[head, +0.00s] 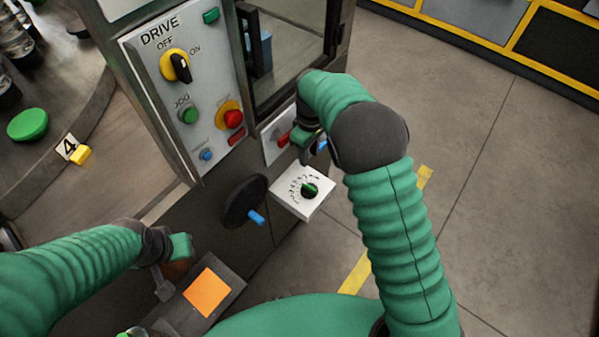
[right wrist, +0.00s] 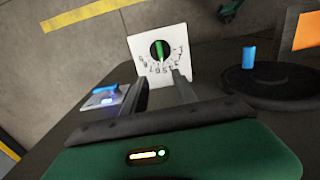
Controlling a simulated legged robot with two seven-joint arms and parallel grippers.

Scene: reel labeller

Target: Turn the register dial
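The register dial is a black knob with a green pointer (head: 310,190) on a white plate (head: 290,201) with a printed scale, low on the machine's front. In the right wrist view the dial (right wrist: 159,52) is ahead of the fingers, its green bar nearly upright in the picture. My right gripper (head: 306,154) is above the plate in the head view, apart from the knob. In the right wrist view its two fingers (right wrist: 157,90) are spread with nothing between them. My left gripper (head: 164,286) is at lower left beside an orange pad; its fingers are partly hidden and too small to judge.
A black handwheel with a blue handle (head: 244,203) is left of the dial. The drive panel (head: 190,90) with a yellow-black switch and several buttons is above. A small panel with a red lever (head: 278,143) is close to my right gripper. Floor at right is clear.

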